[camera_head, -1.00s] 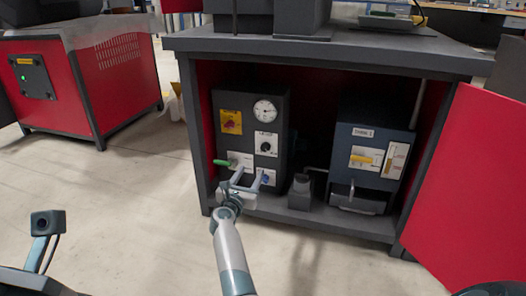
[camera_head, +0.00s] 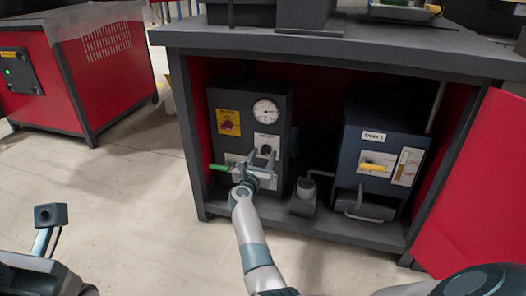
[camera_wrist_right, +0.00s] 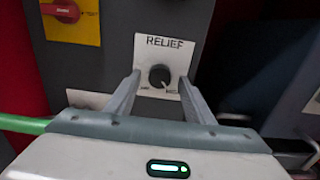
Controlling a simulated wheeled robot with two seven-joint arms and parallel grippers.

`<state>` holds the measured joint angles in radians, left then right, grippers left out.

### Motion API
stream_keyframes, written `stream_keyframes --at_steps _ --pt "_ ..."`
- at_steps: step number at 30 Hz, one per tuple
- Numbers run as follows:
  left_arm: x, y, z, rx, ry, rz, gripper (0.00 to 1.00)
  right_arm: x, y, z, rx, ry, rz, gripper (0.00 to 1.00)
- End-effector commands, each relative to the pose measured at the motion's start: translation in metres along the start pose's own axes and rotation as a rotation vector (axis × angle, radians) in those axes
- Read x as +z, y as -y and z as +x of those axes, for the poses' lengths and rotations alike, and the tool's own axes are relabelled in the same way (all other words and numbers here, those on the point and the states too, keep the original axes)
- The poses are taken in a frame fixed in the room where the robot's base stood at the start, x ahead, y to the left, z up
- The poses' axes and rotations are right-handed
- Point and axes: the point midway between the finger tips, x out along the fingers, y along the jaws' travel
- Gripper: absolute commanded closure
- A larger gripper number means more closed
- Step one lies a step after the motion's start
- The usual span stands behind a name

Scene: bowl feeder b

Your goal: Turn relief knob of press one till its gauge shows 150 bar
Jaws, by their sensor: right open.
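The press unit is a dark grey box (camera_head: 280,120) inside the red cabinet. Its round white gauge (camera_head: 265,110) is at the upper right; the needle is too small to read. The black relief knob (camera_wrist_right: 160,76) sits on a white plate marked RELIEF (camera_wrist_right: 165,50). My right gripper (camera_head: 262,157) is open in front of the plate in the head view. In the right wrist view its fingers (camera_wrist_right: 159,85) stand left and right of the knob, apart from it sideways. How far they reach in depth is unclear.
A red switch on a yellow plate (camera_head: 228,122) is left of the gauge. A green-handled lever (camera_head: 219,167) is below it. A blue tank unit (camera_head: 378,150) with a yellow handle stands to the right. The open red door (camera_head: 480,190) bounds the right side.

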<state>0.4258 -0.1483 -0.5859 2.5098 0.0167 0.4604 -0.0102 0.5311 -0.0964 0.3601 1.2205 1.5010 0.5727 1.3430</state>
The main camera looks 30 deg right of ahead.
Motion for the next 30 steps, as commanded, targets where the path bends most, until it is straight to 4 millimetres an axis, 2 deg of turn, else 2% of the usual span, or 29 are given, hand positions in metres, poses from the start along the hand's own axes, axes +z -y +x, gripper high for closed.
stream_keyframes --at_steps 12,13,18,30 --pt "-0.0002 0.0002 0.0011 0.000 -0.003 0.001 0.70 -0.0002 0.0018 0.0024 0.000 0.000 0.000 0.52" --pt "-0.0003 0.0002 0.0012 0.000 -0.003 0.001 0.70 -0.0002 0.0018 0.0024 0.000 0.000 0.000 0.54" --pt "-0.0005 0.0001 0.0018 0.001 -0.005 0.001 0.70 -0.0002 0.0019 0.0024 0.000 0.000 0.000 0.93" --pt "0.0007 0.0006 0.0063 0.001 -0.005 0.004 0.70 0.0004 0.0020 0.0023 0.000 -0.002 -0.036 0.93"
